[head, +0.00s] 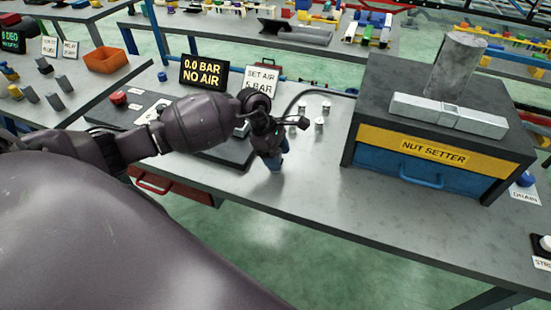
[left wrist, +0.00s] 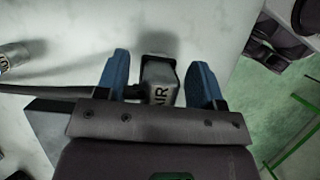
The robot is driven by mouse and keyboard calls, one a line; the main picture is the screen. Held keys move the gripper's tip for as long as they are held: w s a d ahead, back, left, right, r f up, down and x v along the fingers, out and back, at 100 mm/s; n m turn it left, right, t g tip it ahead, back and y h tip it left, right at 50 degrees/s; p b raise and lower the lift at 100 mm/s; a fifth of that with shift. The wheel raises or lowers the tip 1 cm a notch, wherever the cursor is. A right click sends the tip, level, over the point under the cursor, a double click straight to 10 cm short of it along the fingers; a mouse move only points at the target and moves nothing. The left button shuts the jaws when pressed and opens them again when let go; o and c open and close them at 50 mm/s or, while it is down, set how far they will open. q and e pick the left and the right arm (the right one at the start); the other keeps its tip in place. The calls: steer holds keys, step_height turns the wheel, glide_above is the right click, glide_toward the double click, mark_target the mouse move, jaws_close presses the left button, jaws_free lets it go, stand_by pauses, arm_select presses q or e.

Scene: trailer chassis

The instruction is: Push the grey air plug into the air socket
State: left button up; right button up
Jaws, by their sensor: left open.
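The grey air plug (left wrist: 160,78), with "AIR" lettered on it, stands between my left gripper's blue fingers in the left wrist view. My left gripper (left wrist: 159,84) is open, with one finger on each side of the plug and a visible gap at each side. A dark hose (left wrist: 60,92) runs in from the left toward the plug. In the head view my left gripper (head: 272,162) points down over the grey table and hides the plug. I cannot make out the air socket in either view. My right gripper is not in view.
A black sign (head: 203,73) reads "0.0 BAR NO AIR", beside a white "SET AIR" card (head: 262,80). A dark panel (head: 236,152) lies by the gripper. Small metal cylinders (head: 319,124) stand to its right. The nut setter cabinet (head: 435,150) stands farther right. The front table edge is close.

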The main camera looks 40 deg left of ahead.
arm_select(q)
steer(key=shift+f, duration=0.15)
steer(key=c, duration=1.1)
